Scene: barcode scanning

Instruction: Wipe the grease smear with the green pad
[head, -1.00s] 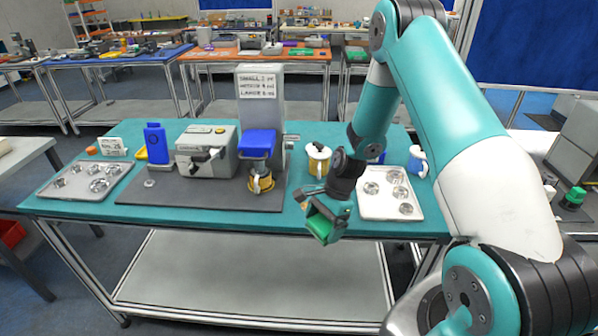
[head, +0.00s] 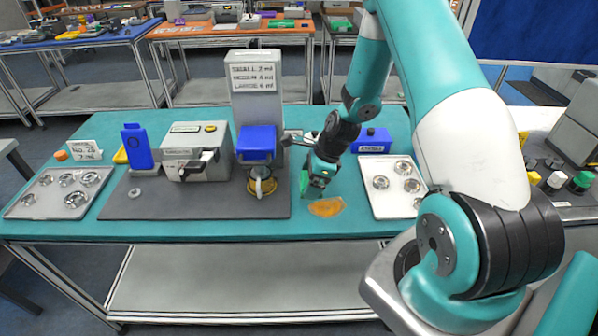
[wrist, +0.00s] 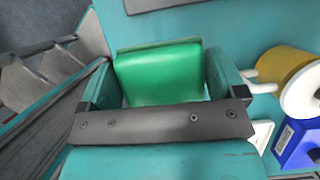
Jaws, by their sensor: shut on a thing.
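The grease smear (head: 326,207) is an orange-brown patch on the teal bench top, near the front edge, between the dark mat and the right tray. My gripper (head: 316,180) is just behind the smear, slightly to its left. It is shut on the green pad (head: 304,184). In the wrist view the green pad (wrist: 160,72) sits between the two teal fingers of my gripper (wrist: 165,85). I cannot tell whether the pad touches the bench. The smear is not visible in the wrist view.
A coffee-type machine (head: 257,95) with a jug stands on the dark mat (head: 215,208) to the left. A metal tray (head: 378,208) lies close on the right. A blue box (head: 374,141) is behind.

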